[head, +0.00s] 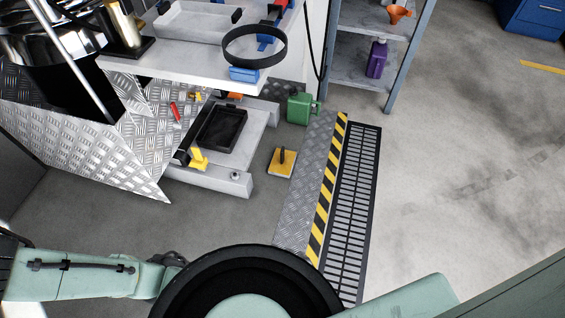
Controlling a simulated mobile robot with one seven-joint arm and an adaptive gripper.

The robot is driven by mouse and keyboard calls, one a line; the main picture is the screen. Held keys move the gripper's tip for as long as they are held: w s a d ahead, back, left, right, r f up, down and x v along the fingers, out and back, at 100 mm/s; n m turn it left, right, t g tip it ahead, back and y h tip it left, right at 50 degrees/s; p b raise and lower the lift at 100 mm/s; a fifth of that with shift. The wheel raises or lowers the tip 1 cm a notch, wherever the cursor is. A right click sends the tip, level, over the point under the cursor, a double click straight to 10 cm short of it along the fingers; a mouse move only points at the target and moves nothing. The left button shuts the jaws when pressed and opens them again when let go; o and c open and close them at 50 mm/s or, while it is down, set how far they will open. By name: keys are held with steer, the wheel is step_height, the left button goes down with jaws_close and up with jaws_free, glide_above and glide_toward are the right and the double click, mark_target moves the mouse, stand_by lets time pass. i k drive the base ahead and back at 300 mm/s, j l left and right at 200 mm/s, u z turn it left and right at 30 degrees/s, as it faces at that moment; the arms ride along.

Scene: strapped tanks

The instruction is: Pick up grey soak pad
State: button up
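I cannot pick out a grey soak pad for certain in the head view. A flat yellow pad with a dark upright handle (281,162) lies on the floor, between the low grey stand and the tread-plate strip. A shallow black tray (221,129) lies on the low stand; whether anything lies flat inside it is too dark to tell. My pale green arm crosses the bottom of the view, well apart from these things. I cannot make out my gripper's fingers.
A green can (300,109) stands behind the yellow pad. A low grey stand (238,183) and a white bench (193,63) are at the left. A striped edge and floor grate (352,200) run at the right. A shelf (364,72) holds a purple bottle (377,58). The right floor is clear.

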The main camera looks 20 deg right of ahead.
mark_target(282, 161)
steer(key=i+l+u, duration=0.15)
steer(key=l, duration=0.45)
steer(key=i+l+u, duration=0.15)
steer(key=l, duration=0.45)
steer(key=l+u, duration=0.15)
steer(key=l, duration=1.4)
steer(key=i+l, duration=0.15)
steer(key=l, duration=0.8)
steer(key=i+j+u, duration=0.1)
steer(key=j, duration=0.35)
steer(key=i+j+u, duration=0.1)
steer(key=j, duration=0.3)
steer(key=i+j, duration=0.15)
steer(key=i, duration=0.25)
